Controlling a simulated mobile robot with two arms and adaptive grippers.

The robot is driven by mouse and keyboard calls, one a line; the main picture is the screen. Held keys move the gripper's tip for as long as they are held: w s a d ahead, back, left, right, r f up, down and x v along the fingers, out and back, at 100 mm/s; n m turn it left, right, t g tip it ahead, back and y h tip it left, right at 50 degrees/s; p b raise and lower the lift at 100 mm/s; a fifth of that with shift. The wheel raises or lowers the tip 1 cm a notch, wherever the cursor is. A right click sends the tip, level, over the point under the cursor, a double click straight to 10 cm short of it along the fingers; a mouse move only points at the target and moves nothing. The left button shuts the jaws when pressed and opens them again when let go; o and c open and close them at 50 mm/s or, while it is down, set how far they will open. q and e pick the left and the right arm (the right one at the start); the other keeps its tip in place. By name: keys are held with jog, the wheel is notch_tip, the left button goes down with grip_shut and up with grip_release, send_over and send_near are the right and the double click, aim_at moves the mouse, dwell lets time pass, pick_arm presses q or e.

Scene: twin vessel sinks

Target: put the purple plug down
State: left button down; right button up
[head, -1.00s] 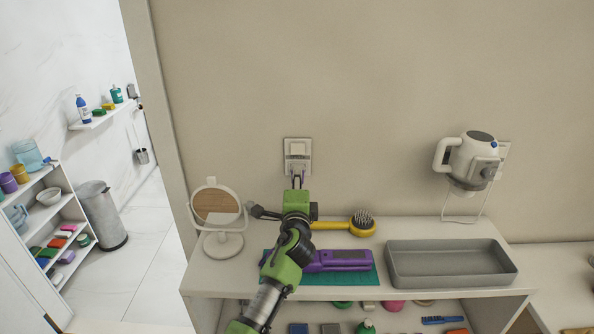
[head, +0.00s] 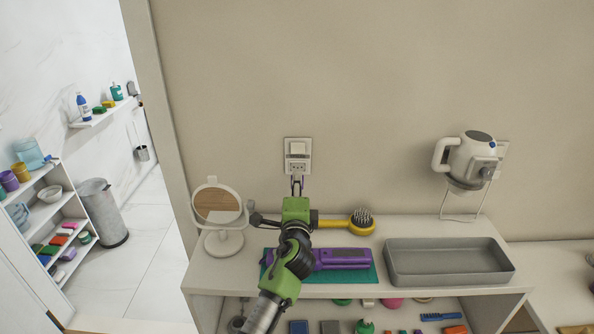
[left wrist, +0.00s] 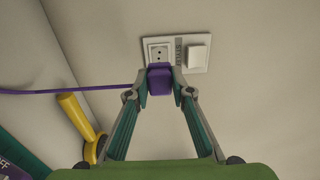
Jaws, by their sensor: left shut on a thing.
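My left gripper (head: 297,183) is shut on the purple plug (left wrist: 160,82), just below the wall socket (head: 298,167). In the left wrist view the plug sits between the two fingertips (left wrist: 160,88), and the socket (left wrist: 158,52) shows uncovered above it. A purple cord (left wrist: 70,91) runs left from the plug. A purple styling iron (head: 345,258) lies on a teal mat (head: 372,276), partly hidden by my left arm. My right gripper is not in view.
A round mirror (head: 217,205) stands left on the counter (head: 215,270). A yellow hairbrush (head: 361,222) lies behind the iron. A grey tray (head: 450,273) is at right.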

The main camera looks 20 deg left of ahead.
pick_arm(q)
jog(key=shift+m+h, duration=0.7)
jog(key=shift+h, duration=0.2)
jog(key=s+f, duration=0.1)
jog(key=s, duration=0.3)
jog(key=s+f+b, duration=0.1)
jog(key=s+f, duration=0.1)
jog(key=s, duration=0.2)
jog(key=s+f, duration=0.2)
jog(key=s, duration=0.3)
jog(key=shift+a+f+b, duration=0.15)
jog(key=shift+a+b, duration=0.05)
jog(key=shift+b, duration=0.15)
jog(key=s+d+r+m+h, duration=0.1)
jog(key=s, duration=0.7)
jog(key=s+d+r+h+b, duration=0.1)
jog(key=s+d+h, duration=0.1)
jog(key=s, duration=0.5)
jog(key=shift+s+r+m+t+b, duration=0.25)
jog(key=shift+s+m+t+b, duration=0.05)
jog(key=shift+s+m, duration=0.1)
jog(key=c, duration=1.7)
grip_release()
